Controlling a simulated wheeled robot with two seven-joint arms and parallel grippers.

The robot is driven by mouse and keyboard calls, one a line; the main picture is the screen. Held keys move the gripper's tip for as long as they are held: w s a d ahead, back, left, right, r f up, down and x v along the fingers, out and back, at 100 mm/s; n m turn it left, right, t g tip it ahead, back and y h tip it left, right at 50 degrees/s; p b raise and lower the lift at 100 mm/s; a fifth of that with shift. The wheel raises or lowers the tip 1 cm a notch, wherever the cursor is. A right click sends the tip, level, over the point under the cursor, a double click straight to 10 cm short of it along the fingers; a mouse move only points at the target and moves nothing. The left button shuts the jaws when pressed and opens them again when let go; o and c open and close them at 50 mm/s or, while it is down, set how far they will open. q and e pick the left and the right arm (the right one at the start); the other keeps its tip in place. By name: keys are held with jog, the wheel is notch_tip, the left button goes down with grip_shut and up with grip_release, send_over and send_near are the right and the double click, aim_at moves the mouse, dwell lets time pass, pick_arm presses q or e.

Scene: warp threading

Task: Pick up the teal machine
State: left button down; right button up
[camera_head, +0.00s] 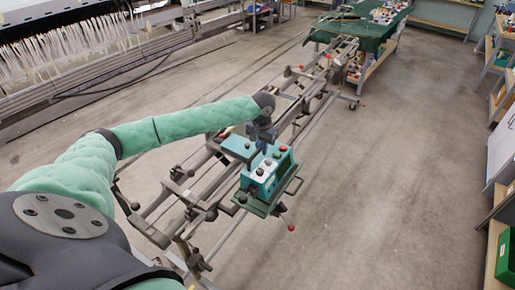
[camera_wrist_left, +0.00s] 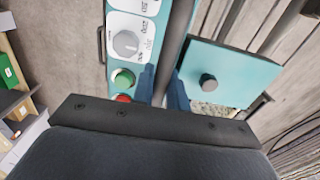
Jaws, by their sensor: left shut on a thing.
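The teal machine (camera_head: 262,178) sits on the long metal frame in the head view, with buttons and a dial on its box and a flat teal plate beside it. In the left wrist view its panel (camera_wrist_left: 130,55) has a grey dial, a green button and a red button; the teal plate (camera_wrist_left: 232,72) has a dark knob. My left gripper (camera_head: 262,147) reaches down onto the machine from above. In the wrist view its blue fingers (camera_wrist_left: 163,88) are shut on a dark upright bar between the panel and the plate. The fingertips are partly hidden in the head view.
The metal frame (camera_head: 185,188) runs from the near left to the far right. A table with a green cloth (camera_head: 352,30) stands at its far end. A loom with white threads (camera_head: 70,45) is at the back left. The floor (camera_head: 390,170) to the right is clear.

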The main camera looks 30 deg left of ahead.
pick_arm(q)
jog(key=d+r, duration=0.6)
jog(key=d, duration=0.3)
notch_tip(320, 180, up, 13)
jog(key=shift+s, duration=0.35)
dwell(1.6)
jog(key=shift+d+f, duration=0.1)
